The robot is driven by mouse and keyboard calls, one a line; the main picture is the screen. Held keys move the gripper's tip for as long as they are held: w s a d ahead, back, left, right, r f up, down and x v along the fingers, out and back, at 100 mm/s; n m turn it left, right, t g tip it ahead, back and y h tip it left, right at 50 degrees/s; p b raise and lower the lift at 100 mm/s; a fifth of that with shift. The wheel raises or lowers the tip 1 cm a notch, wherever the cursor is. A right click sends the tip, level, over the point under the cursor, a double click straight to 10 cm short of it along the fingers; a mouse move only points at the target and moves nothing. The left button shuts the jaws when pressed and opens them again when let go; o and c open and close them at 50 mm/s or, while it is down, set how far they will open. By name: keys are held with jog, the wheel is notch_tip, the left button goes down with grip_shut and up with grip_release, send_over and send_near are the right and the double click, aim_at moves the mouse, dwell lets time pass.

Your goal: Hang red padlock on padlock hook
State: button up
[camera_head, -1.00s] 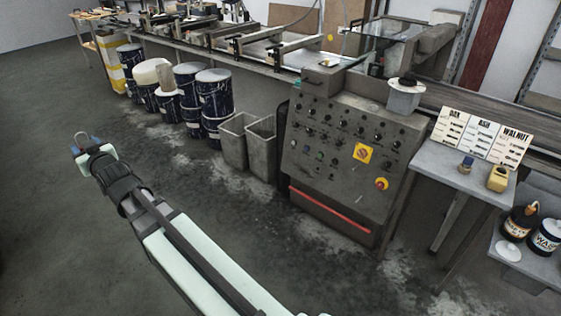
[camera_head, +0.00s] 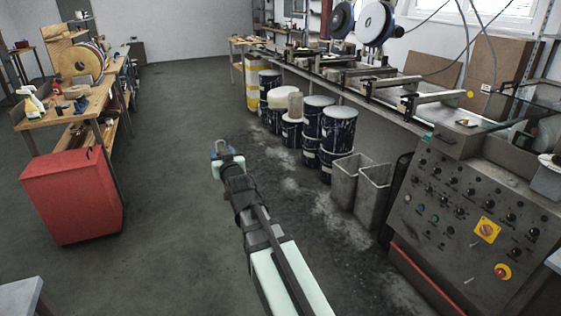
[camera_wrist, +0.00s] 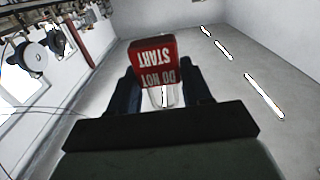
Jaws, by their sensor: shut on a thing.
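My gripper (camera_head: 223,151) is stretched out over the open floor in the head view, left of the drums. In the wrist view the red padlock (camera_wrist: 153,61) sits between the two dark fingers (camera_wrist: 165,92). Its red body carries the upside-down white words "DO NOT START", and a pale shackle shows below the body, between the fingers. The gripper is shut on the padlock. In the head view the padlock is too small to make out clearly at the gripper tip. I cannot make out the padlock hook in either view.
A red cabinet (camera_head: 72,197) stands beside a wooden workbench (camera_head: 72,108) at the left. Dark drums (camera_head: 338,130) and grey bins (camera_head: 374,187) line the machine on the right. A control panel (camera_head: 455,215) is at the right front. The floor between is clear.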

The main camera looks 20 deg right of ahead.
jog(key=s+d+f+m+g+h, duration=0.1)
jog(key=s+d+f+m+h, duration=0.35)
jog(key=d, duration=1.05)
jog(key=s+d+f+g+h, duration=0.1)
jog(key=s+d+f+h, duration=0.1)
jog(key=d+f, duration=0.9)
jog(key=s+d+f+m+g+h, duration=0.1)
jog(key=s+d+f+m+h, duration=0.2)
jog(key=d, duration=1.5)
jog(key=s+d+f+m+g+h, duration=0.2)
jog(key=s+d+f+g+h, duration=0.1)
jog(key=s+d+f, duration=0.7)
jog(key=s+d+f+m+g+h, duration=0.25)
jog(key=s+d+f, duration=0.45)
jog(key=d+f, duration=0.6)
jog(key=s+d+f+m+g+h, duration=0.2)
jog(key=s+d+f+g, duration=0.1)
jog(key=s+d+f, duration=0.8)
jog(key=s+d+r+m+g+h, duration=0.1)
jog(key=s+d+r+m+g, duration=0.1)
jog(key=d+r+m+g, duration=0.2)
jog(key=d+g, duration=0.2)
jog(key=shift+s+d+r, duration=0.35)
jog(key=shift+d, duration=0.05)
jog(key=shift+d+g, duration=0.1)
jog(key=shift+g, duration=0.15)
